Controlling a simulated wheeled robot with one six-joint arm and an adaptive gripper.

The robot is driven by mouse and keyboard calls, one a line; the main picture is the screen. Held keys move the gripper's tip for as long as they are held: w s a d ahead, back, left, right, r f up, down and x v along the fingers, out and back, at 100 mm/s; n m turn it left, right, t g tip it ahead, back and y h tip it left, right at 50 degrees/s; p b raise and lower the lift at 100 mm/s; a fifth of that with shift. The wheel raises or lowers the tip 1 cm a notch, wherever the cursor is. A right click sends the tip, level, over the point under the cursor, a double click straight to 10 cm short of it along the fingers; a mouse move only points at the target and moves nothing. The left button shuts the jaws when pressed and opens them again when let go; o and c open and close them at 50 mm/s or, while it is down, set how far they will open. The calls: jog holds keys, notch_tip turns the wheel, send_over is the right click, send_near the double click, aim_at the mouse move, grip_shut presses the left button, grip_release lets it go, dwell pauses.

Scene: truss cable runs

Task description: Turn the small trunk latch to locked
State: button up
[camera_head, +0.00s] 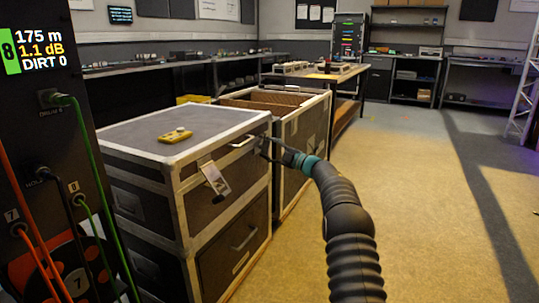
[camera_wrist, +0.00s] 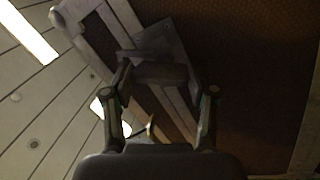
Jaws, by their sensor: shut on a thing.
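The near trunk (camera_head: 150,165) is a dark case with pale metal edging and drawers in its front. A metal latch plate (camera_head: 214,178) hangs on its front near the top right. My gripper (camera_head: 264,142) is at the trunk's upper right corner, beside a pale handle (camera_head: 243,141). In the wrist view, my gripper (camera_wrist: 160,78) is shut on a dark grey latch piece (camera_wrist: 160,72), with a flat plate (camera_wrist: 160,40) just beyond it. The picture is dim, and I cannot tell the latch's exact turn.
A yellow device (camera_head: 175,135) lies on the trunk's top. A second, open trunk (camera_head: 318,108) with a brown inside stands close behind. A rack with cables (camera_head: 50,130) fills the left edge. The floor (camera_head: 430,190) at the right is clear.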

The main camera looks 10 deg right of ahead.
jog(key=n+g+y, duration=0.1)
jog(key=n, duration=0.5)
jog(key=shift+f+b, duration=0.1)
jog(key=shift+b, duration=0.25)
dwell(0.3)
jog(key=o, duration=1.2)
jog(key=shift+c, duration=0.2)
jog(key=shift+d, duration=0.1)
jog(key=v, duration=1.2)
jog(key=shift+w, duration=0.1)
